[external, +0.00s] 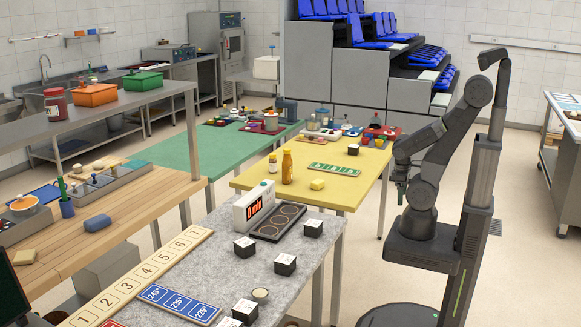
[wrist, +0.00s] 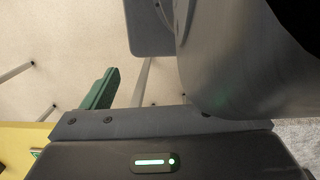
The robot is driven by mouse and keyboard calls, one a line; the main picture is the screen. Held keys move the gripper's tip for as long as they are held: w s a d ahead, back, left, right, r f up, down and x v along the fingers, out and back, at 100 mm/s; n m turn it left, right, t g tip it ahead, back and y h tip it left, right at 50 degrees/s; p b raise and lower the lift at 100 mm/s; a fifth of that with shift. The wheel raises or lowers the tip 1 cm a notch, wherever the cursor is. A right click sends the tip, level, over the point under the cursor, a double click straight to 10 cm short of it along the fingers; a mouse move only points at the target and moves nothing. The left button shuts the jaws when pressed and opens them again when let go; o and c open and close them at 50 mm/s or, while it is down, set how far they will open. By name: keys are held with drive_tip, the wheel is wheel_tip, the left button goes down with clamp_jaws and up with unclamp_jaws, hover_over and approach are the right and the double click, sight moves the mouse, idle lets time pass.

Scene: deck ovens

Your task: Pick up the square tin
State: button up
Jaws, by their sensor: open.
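Several small dark square boxes with white marked tops stand on the grey speckled table (external: 190,262). One box is at the left (external: 244,247), one at the front (external: 284,264), one at the right (external: 312,228). Another dark box (external: 353,149) is on the yellow table (external: 340,195). I cannot tell which of these, if any, is the square tin. My gripper (external: 401,192) hangs by my folded arm, right of the yellow table and away from the boxes. It is open and empty. The wrist view shows one green finger (wrist: 100,92) above the floor; no tin shows there.
A display box (external: 254,207) and dark ringed panel (external: 277,222) stand on the grey table, with numbered and blue temperature strips (external: 178,304) in front. A wooden counter (external: 110,225) is left. Floor lies open around my base.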

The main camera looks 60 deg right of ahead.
drive_tip(key=shift+f, duration=0.1)
drive_tip(key=w+d+r+m+t+h, duration=0.1)
drive_tip(key=w+d+r+m, duration=0.15)
drive_tip(key=w+d, duration=0.65)
drive_tip(key=w+d+r+m, duration=0.2)
drive_tip(key=w+d+r, duration=0.2)
drive_tip(key=w, duration=0.8)
drive_tip(key=w+d+r+m+t+h, duration=0.1)
drive_tip(key=w+d+r+m, duration=0.25)
drive_tip(key=w+d, duration=0.55)
drive_tip(key=m+h+p, duration=0.2)
drive_tip(key=m+h, duration=0.2)
drive_tip(key=m, duration=0.4)
hover_over(354, 146)
drive_tip(key=a, duration=0.3)
wheel_tip(354, 146, down, 11)
drive_tip(key=shift+d+f, duration=0.15)
drive_tip(key=shift+s+a+f+p+x, duration=0.1)
drive_tip(key=shift+p+x, duration=0.25)
drive_tip(key=shift+x, duration=0.55)
drive_tip(key=shift+s+a+f+p+x, duration=0.1)
drive_tip(key=shift+p+x, duration=0.25)
drive_tip(key=shift+x, duration=0.55)
drive_tip(key=shift+s+a+f+p+x, duration=0.1)
drive_tip(key=shift+p+x, duration=0.25)
drive_tip(key=shift+x, duration=0.5)
